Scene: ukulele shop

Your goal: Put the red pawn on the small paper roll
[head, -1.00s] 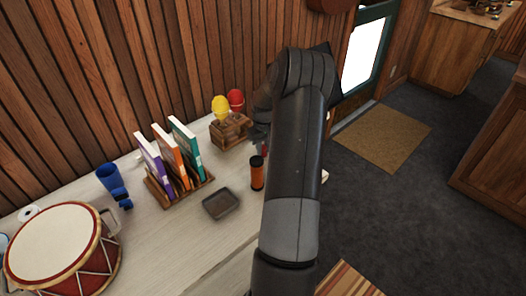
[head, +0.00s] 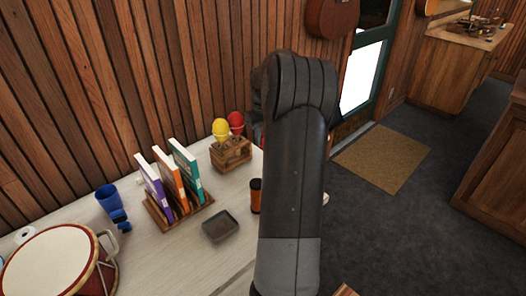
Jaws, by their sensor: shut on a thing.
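My gripper (head: 258,124) is mostly hidden behind my own arm, near the right end of the table by the wooden box. A small bit of red, seemingly the red pawn (head: 262,137), shows at the arm's left edge, where the gripper is shut on it. Its shape cannot be made out. A white roll with a dark hole, seemingly the small paper roll (head: 25,235), lies at the far left of the table behind the drum, well away from my gripper.
Bare tabletop lies around the tray.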

